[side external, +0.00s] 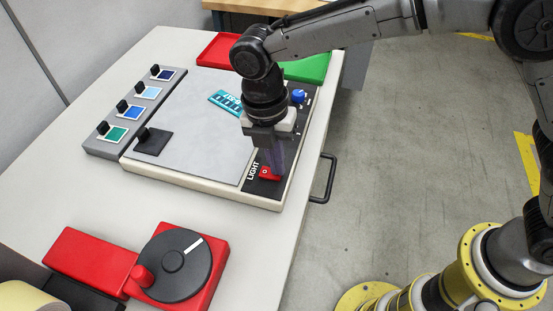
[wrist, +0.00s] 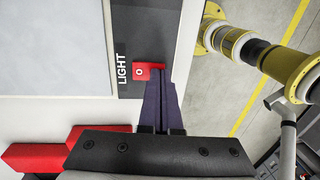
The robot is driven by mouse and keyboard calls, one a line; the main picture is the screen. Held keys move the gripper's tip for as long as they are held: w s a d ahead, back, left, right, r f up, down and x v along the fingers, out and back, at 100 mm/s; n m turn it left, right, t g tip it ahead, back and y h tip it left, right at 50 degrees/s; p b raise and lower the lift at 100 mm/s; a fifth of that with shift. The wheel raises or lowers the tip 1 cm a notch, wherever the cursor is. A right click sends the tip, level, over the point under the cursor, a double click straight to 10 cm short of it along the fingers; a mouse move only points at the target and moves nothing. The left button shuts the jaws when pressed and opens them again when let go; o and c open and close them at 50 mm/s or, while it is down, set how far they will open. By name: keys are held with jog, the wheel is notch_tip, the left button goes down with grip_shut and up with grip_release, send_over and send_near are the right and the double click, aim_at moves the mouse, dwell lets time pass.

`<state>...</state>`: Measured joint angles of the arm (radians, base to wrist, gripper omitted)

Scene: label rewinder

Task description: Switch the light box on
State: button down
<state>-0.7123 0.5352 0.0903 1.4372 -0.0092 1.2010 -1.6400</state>
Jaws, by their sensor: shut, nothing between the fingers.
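The light box (side external: 188,123) lies on the table, a pale panel with a black strip along its right side. On that strip, beside the word LIGHT, is a red rocker switch (side external: 267,174) with a white O mark. It also shows in the wrist view (wrist: 140,72), with the O end uncovered. My gripper (side external: 275,167) points down at the switch, its fingers closed together and empty. In the wrist view the fingertips (wrist: 158,71) overlap the switch's right end. I cannot tell whether they touch it. The panel looks grey and unlit.
A blue knob (side external: 298,96) sits farther back on the black strip. A teal label (side external: 226,101) and a black block (side external: 152,142) lie on the panel. A red unit with a black crank disc (side external: 174,265) stands in front. Red (side external: 215,50) and green (side external: 308,69) trays stand behind.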

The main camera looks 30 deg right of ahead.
aim_at(262, 170)
jog(key=shift+s+d+f, duration=0.1)
jog(key=shift+f, duration=0.15)
dwell(0.3)
jog(key=shift+w+a+r, duration=0.2)
jog(key=shift+w+a, duration=0.4)
notch_tip(262, 170, up, 14)
jog(key=w+a, duration=0.1)
dwell(0.5)
